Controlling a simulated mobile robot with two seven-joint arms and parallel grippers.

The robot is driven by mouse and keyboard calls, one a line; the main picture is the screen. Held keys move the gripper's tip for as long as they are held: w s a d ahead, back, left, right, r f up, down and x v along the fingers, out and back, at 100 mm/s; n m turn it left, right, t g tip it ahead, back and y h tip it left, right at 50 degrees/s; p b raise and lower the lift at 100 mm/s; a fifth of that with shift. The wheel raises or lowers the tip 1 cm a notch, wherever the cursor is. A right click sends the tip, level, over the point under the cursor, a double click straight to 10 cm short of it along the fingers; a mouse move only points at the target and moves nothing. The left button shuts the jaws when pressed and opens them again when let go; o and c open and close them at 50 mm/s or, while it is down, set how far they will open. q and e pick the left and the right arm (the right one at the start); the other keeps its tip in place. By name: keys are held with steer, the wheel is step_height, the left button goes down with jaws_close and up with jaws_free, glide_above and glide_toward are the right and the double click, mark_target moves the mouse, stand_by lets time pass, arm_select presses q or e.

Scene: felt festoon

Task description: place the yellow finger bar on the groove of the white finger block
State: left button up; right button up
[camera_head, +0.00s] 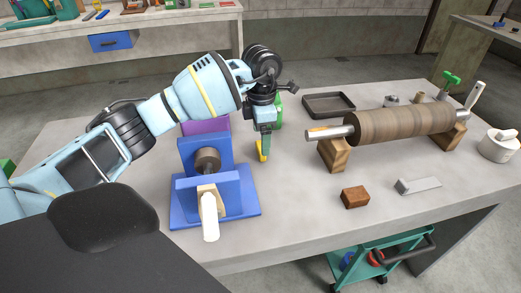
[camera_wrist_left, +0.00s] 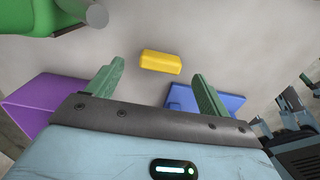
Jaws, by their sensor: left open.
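The yellow finger bar (camera_head: 260,152) stands or lies on the table just below and beside the green fingertips of my left gripper (camera_head: 266,144). In the left wrist view the bar (camera_wrist_left: 160,62) lies ahead of the open green fingers (camera_wrist_left: 155,85), between their lines and touching neither. A pale grey-white block (camera_head: 418,186) lies flat at the right of the table and may be the white finger block; its groove is too small to make out. My right gripper is not in view.
A blue stand (camera_head: 240,207) with a white-handled crank is left of my gripper. A purple block (camera_head: 206,124) is behind it. A brown block (camera_head: 355,197), a roller on wooden supports (camera_head: 400,123) and a dark tray (camera_head: 329,104) stand to the right. The front middle is clear.

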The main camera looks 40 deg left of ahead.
arm_select(q)
steer(key=shift+s+f, duration=0.1)
steer(key=shift+f, duration=1.4)
steer(key=c, duration=1.1)
steer(key=shift+c, duration=0.2)
steer(key=shift+r, duration=0.1)
steer(key=shift+r, duration=0.5)
steer(key=shift+s+d+r, duration=0.1)
steer(key=shift+d+r, duration=0.2)
steer(key=shift+r, duration=0.3)
steer(key=shift+d+r, duration=0.3)
steer(key=shift+r, duration=0.3)
steer(key=s+d, duration=0.1)
steer(key=d, duration=0.3)
steer(key=s+d+r, duration=0.1)
steer(key=d, duration=0.4)
steer(key=s+d+b, duration=0.1)
steer(key=d, duration=0.4)
steer(key=shift+d+r, duration=0.2)
steer(key=shift+d, duration=0.05)
